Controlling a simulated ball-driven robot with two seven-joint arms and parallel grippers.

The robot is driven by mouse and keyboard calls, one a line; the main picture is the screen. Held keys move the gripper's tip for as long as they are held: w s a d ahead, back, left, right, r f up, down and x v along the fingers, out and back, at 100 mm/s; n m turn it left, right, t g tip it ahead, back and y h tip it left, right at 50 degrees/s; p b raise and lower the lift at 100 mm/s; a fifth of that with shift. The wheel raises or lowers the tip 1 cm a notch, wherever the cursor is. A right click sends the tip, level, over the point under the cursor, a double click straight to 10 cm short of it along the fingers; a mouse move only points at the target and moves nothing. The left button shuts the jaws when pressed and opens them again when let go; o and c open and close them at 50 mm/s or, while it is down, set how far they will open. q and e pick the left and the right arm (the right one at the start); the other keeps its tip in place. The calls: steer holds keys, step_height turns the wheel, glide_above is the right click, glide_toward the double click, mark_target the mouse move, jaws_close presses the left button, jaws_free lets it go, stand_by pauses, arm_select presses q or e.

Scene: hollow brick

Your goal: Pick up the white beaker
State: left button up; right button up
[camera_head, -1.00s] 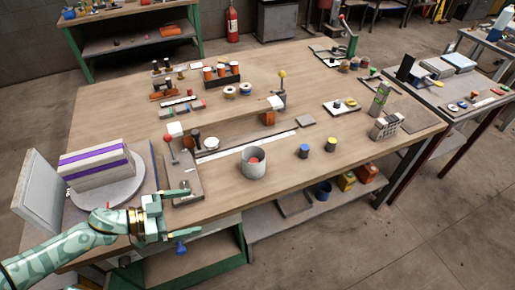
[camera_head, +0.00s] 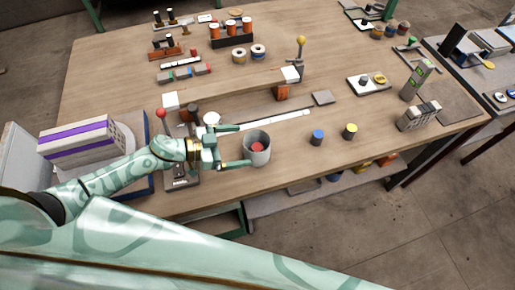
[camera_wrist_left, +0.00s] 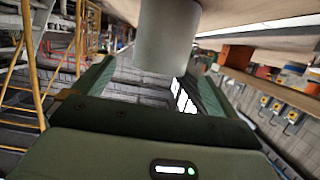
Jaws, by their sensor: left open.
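My left gripper (camera_head: 243,145) is open and low over the table, just left of the beaker. Its fingers point right, one towards the beaker's far side and one towards its near side. In the left wrist view the beaker (camera_wrist_left: 167,35) shows between and ahead of the open fingers (camera_wrist_left: 153,85). Whether a finger touches it I cannot tell. My right gripper is not in view.
A blue-topped cylinder (camera_head: 317,138) and a yellow-topped one (camera_head: 349,132) stand right of the beaker. A red-knobbed lever (camera_head: 161,114) and a small white bowl (camera_head: 211,119) are close to my left wrist. A raised wooden strip (camera_head: 240,93) lies behind. Table between beaker and cylinders is clear.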

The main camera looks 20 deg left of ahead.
mark_target(269, 141)
arm_select(q)
steer(key=b+x, duration=0.1)
steer(key=x, duration=0.5)
steer(key=shift+w+d, duration=0.25)
steer(key=shift+r, duration=0.1)
steer(key=c, duration=1.3)
